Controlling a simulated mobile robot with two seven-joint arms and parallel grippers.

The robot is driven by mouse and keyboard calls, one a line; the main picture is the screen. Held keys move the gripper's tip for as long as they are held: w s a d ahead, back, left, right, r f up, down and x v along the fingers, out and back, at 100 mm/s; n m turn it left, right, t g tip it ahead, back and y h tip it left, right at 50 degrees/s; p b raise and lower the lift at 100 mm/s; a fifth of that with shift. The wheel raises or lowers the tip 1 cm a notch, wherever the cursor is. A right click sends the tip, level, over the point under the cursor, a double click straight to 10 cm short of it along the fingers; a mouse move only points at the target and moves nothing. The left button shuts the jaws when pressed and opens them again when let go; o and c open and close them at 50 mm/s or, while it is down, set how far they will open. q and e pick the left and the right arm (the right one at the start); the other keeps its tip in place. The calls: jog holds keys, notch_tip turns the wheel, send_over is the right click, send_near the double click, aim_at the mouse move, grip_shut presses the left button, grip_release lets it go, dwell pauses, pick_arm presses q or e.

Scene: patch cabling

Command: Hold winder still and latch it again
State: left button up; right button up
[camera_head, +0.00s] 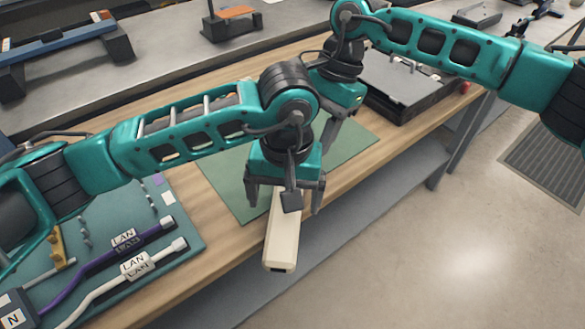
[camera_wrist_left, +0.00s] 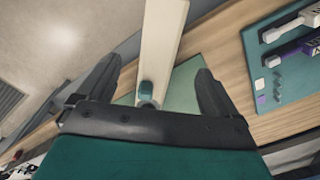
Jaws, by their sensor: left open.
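A long cream block (camera_head: 281,238), which seems to be the winder, juts out past the bench's front edge, with a dark slot in its near end. In the left wrist view the cream block (camera_wrist_left: 160,45) runs up between my fingers, with a small teal knob (camera_wrist_left: 146,92) at its lower end. My left gripper (camera_head: 284,203) is open above the block, a finger on either side, apart from it; it also shows in the wrist view (camera_wrist_left: 160,68). My right gripper (camera_head: 328,135) is behind the left one, over the green mat; its fingers are mostly hidden.
A green mat (camera_head: 222,180) lies on the wooden bench. A teal board at left carries purple (camera_head: 120,255) and white (camera_head: 120,280) LAN cables. A dark case (camera_head: 395,90) sits at back right. Open floor lies right of the bench.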

aim_at(283, 226)
pick_arm(q)
jog(key=f, duration=1)
jog(key=shift+a+f, duration=0.2)
jog(key=shift+f, duration=0.05)
jog(key=shift+c, duration=0.2)
jog(key=c, duration=1.1)
